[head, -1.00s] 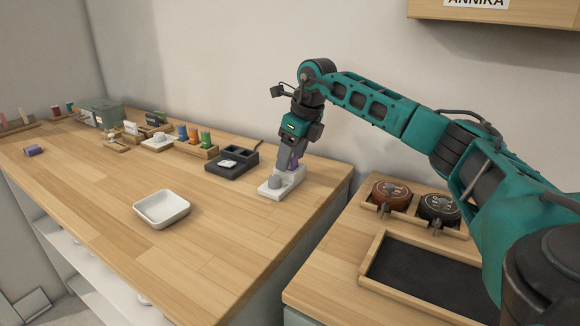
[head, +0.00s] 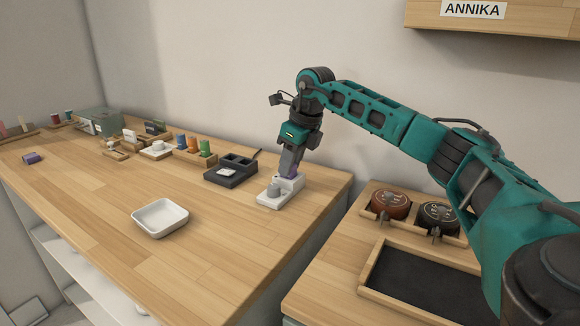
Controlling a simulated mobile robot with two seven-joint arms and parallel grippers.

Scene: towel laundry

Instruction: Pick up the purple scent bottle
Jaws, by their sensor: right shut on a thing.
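The purple scent bottle (head: 293,174) shows as a small purple patch between the fingers of my right gripper (head: 288,172). The gripper points down and is shut on it, hiding most of the bottle. The bottle is at the back of a small white stand (head: 281,193), near the table's right end. I cannot tell whether the bottle touches the stand. A grey round piece (head: 273,190) sits at the front of the stand. My left gripper is not in view.
A black tray (head: 229,176) lies just left of the stand. A white dish (head: 160,218) stands in front. Orange and green bottles (head: 205,147) stand in a wooden rack further left. A small purple item (head: 31,158) lies far left. The table's front middle is clear.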

